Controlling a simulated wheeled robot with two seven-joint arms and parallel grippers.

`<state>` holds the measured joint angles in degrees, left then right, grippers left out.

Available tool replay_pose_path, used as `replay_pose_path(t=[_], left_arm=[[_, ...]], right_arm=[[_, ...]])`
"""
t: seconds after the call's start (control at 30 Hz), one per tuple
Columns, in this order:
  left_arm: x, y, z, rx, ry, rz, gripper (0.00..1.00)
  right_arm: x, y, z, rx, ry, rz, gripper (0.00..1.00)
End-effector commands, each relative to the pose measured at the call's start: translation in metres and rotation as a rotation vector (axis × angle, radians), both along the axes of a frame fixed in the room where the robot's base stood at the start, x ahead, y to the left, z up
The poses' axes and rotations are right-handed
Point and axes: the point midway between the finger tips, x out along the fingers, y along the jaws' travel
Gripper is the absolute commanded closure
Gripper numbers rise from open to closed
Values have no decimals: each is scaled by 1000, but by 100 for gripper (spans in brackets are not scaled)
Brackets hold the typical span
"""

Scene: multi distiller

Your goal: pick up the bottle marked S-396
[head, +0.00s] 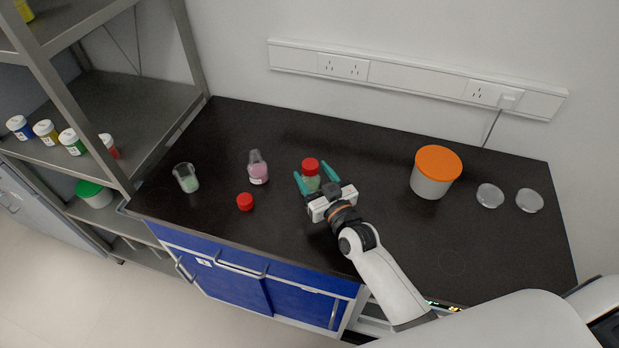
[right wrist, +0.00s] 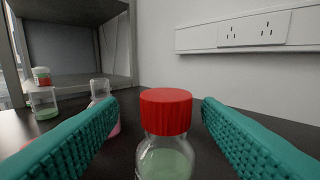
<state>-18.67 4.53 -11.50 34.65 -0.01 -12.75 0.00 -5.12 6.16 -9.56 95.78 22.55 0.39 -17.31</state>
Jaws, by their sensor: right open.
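A clear bottle with a red cap (head: 311,165) and pale green liquid stands upright on the dark bench. My right gripper (head: 313,171) is open, with one teal finger on each side of this bottle. In the right wrist view the bottle (right wrist: 165,160) is between the fingers, with a visible gap on both sides. No S-396 mark can be read on it. A second bottle with pink contents and a pale label (head: 258,170) stands uncapped to the left. My left gripper is not in view.
A loose red cap (head: 245,202) and a beaker with green liquid (head: 187,179) are on the left of the bench. An orange-lidded tub (head: 435,173) and two clear round dishes (head: 490,196) are on the right. A metal shelf (head: 130,110) with small jars borders the left.

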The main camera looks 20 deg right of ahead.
Motion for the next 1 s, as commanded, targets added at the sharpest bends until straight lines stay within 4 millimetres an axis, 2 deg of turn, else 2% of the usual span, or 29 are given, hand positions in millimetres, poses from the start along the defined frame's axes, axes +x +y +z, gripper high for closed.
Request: replay_pose_path(t=[0.13, 0.23, 0.4, 0.63, 0.67, 1.0], left_arm=[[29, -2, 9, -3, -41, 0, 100], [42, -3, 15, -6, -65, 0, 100], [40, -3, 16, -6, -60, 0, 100], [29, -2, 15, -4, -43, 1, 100], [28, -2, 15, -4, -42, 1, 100], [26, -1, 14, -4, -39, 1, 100]], right_arm=[[19, 1, 1, -2, 1, 1, 41], [34, 1, 1, -3, -1, 0, 41], [50, 4, -1, -2, 0, 1, 41], [51, 5, -3, -1, 1, 0, 41], [51, 5, -3, -1, 1, 0, 44], [50, 5, -3, -1, 1, 0, 100]])
